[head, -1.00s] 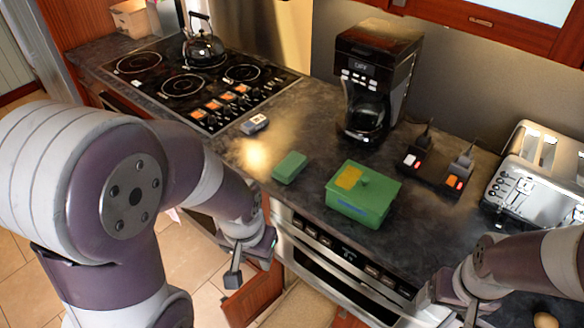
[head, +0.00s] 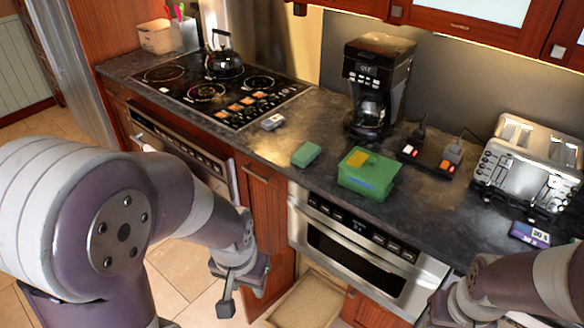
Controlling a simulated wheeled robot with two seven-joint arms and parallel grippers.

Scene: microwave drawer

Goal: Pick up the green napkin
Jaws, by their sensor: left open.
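My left gripper (head: 243,289) is open and empty. It hangs in front of the cabinets, below counter level, apart from the napkin and lower left of it. My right gripper (head: 442,309) is partly in view at the lower right, in front of the microwave drawer. Its fingers do not show clearly.
A stove with a kettle (head: 223,63) is at the left. A small grey item (head: 272,122) lies near the stove. The microwave drawer (head: 355,255) is below the counter.

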